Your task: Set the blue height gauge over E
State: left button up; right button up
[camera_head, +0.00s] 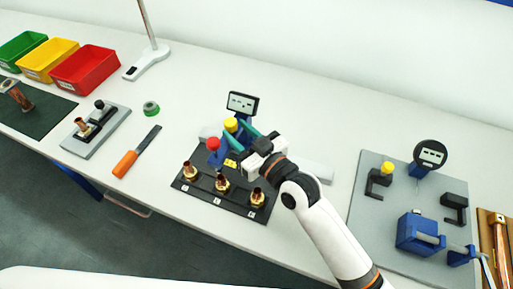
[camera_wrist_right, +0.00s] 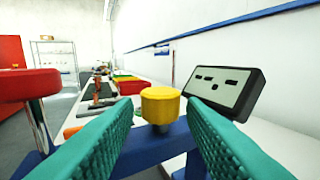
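The blue height gauge has a dark display (camera_head: 242,104), a yellow knob (camera_head: 231,125) and a red knob (camera_head: 212,144). It stands at the black plate (camera_head: 204,193), which bears three brass and copper fittings (camera_head: 222,182) along its front, with small white labels too small to read. My right gripper (camera_head: 242,133) is at the yellow knob. In the right wrist view the yellow knob (camera_wrist_right: 160,105) lies between the teal fingertips, with gaps on both sides. The blue body (camera_wrist_right: 155,148) is below and the display (camera_wrist_right: 225,87) behind. My left gripper is out of view.
A grey board (camera_head: 365,222) at right carries a blue vise (camera_head: 418,233), black stands and a round dial (camera_head: 431,155). At left are an orange-handled tool (camera_head: 125,164), a green tape roll (camera_head: 151,108), a grey fixture (camera_head: 100,140) and coloured bins (camera_head: 85,72).

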jog(key=b+v, duration=0.1)
jog(key=v, duration=0.7)
jog(key=shift+b, duration=0.3)
jog(key=shift+s+d, duration=0.1)
jog(key=shift+s, duration=0.05)
